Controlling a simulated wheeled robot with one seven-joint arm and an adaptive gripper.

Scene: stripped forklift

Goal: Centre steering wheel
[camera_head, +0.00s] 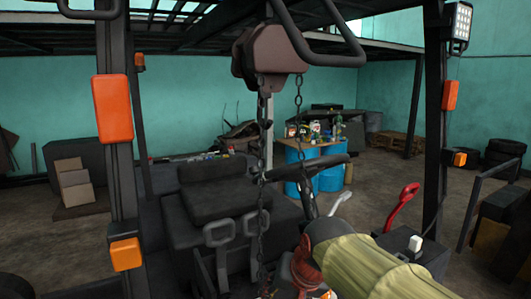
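The steering wheel (305,168) is a dark, thin-rimmed wheel in the middle of the camera_head view, right of the black seat. It is seen almost edge-on, tilted up to the right, on a dark column. Its spokes are too small to read, so I cannot tell how far it is turned. A hanging chain crosses in front of its left part. I cannot make out my gripper; nothing that I can clearly see as a gripper touches the wheel. A ribbed yellow-green cylinder with a dark end (372,268) fills the lower right and hides the lower column.
A dark red chain hoist (272,52) hangs in front, its chains (263,160) reaching down past the seat (213,203). Dark pedals (220,236), red lever (402,204) and white lever (340,202) stand nearby. Frame posts carry orange lamps (113,108). Blue drums (312,167) stand behind.

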